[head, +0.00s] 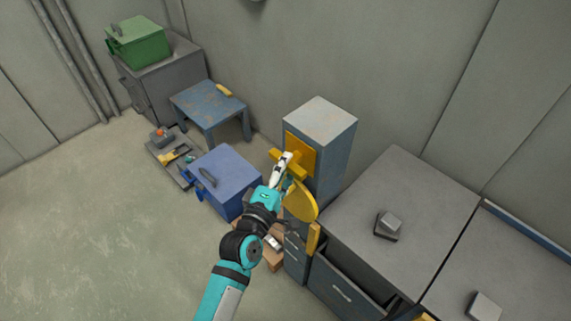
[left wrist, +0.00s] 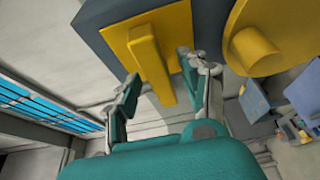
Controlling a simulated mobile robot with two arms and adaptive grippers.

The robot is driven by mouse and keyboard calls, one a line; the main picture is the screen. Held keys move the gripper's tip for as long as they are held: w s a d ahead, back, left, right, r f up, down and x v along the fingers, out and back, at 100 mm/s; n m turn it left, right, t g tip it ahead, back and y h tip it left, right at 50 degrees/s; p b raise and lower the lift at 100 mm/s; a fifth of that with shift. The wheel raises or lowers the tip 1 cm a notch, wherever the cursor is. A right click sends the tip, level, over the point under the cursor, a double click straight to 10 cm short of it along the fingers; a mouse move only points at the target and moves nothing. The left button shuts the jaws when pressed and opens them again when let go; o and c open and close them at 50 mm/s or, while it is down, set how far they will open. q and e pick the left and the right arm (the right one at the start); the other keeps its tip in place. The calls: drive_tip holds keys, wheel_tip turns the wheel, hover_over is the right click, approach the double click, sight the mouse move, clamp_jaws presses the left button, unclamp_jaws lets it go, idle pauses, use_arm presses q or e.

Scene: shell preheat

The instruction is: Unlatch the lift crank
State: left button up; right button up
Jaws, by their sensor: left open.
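A tall grey-blue cabinet (head: 336,155) carries a yellow plate (head: 301,146) with a raised yellow bar, which looks like the latch. The plate (left wrist: 118,40) and the bar (left wrist: 150,62) show close up in the left wrist view. A yellow disc (head: 301,203), which looks like the lift crank, sits beside the plate; in the left wrist view the disc (left wrist: 270,35) has a round hub. My left gripper (head: 285,170) is open at the plate, its fingers (left wrist: 160,72) on either side of the bar. Whether they touch it I cannot tell. My right gripper is not in view.
A grey counter (head: 365,195) with an open drawer (head: 345,285) stands to the right, with a small grey block (head: 388,225) on it. A blue box (head: 228,172), a blue table (head: 208,100) and a floor tray (head: 182,177) stand left. The floor at far left is clear.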

use_arm(q)
drive_tip(key=shift+w+d, duration=0.1)
drive_tip(key=shift+w, duration=0.15)
clamp_jaws()
idle(0.3)
